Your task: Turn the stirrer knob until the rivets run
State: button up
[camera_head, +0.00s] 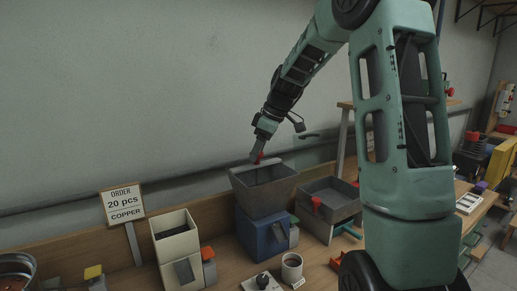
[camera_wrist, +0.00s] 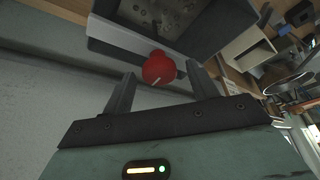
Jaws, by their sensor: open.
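The red stirrer knob (camera_wrist: 158,68) with a white pointer mark is at the rim of a grey hopper (camera_wrist: 128,40) in the wrist view. My gripper (camera_wrist: 161,72) is open, with one finger on each side of the knob; I cannot tell whether either finger touches it. Small round pieces, likely rivets, lie inside the hopper. Whether rivets run is not visible.
A cream box (camera_head: 178,243) stands left of the blue box, with an order sign (camera_head: 122,202) reading 20 pcs copper behind it. A grey bin (camera_head: 333,205) with a red part stands right. A cup (camera_head: 291,268) is in front. The wall is close behind.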

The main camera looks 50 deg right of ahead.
jog(key=shift+c, duration=0.3)
jog(key=c, duration=0.9)
